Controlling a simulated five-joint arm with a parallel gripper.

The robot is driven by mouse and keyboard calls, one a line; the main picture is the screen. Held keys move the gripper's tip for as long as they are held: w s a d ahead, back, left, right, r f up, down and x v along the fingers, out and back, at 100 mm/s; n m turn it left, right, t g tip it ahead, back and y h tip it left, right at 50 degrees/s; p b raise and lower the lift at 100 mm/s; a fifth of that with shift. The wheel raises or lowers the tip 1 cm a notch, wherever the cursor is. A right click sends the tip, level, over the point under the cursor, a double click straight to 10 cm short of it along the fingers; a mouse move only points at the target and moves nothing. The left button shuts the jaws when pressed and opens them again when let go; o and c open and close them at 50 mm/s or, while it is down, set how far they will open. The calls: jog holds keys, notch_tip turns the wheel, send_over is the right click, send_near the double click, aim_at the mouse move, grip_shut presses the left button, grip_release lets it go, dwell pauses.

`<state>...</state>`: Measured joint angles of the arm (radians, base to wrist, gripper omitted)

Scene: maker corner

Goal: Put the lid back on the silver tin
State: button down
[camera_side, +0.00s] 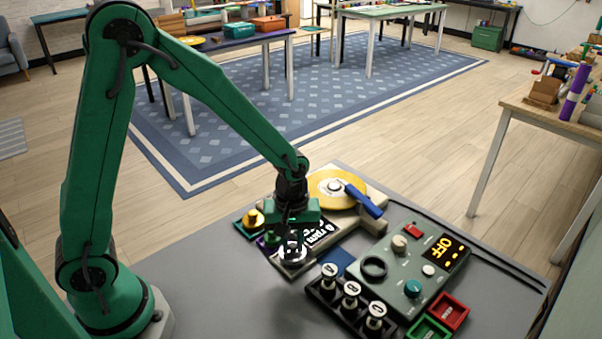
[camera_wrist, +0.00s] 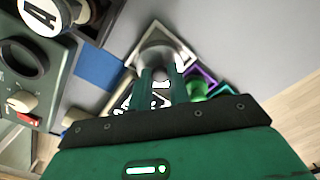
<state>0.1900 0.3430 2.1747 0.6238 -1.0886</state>
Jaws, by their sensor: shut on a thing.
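My gripper (camera_side: 291,232) points straight down over the near left part of the grey table. Its fingers (camera_wrist: 162,88) are shut on a small piece between them, which they mostly hide. Right below the fingers is a round silver thing (camera_side: 292,254), within a pale square frame (camera_wrist: 185,45). The silver surface also shows in the wrist view (camera_wrist: 163,48), just beyond the fingertips. The lid and the silver tin cannot be told apart here. I cannot tell whether the lid touches the tin or is held just above it.
A turntable with a yellow disc (camera_side: 325,190) is behind. A control box (camera_side: 397,285), a rack of lettered knobs (camera_side: 350,305) and a blue square (camera_side: 337,262) lie right.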

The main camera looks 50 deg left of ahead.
dwell(0.8)
jog(key=c, duration=0.8)
grip_release()
jog(key=shift+o, duration=0.2)
jog(key=shift+r, duration=0.2)
jog(key=shift+r, duration=3.3)
grip_shut()
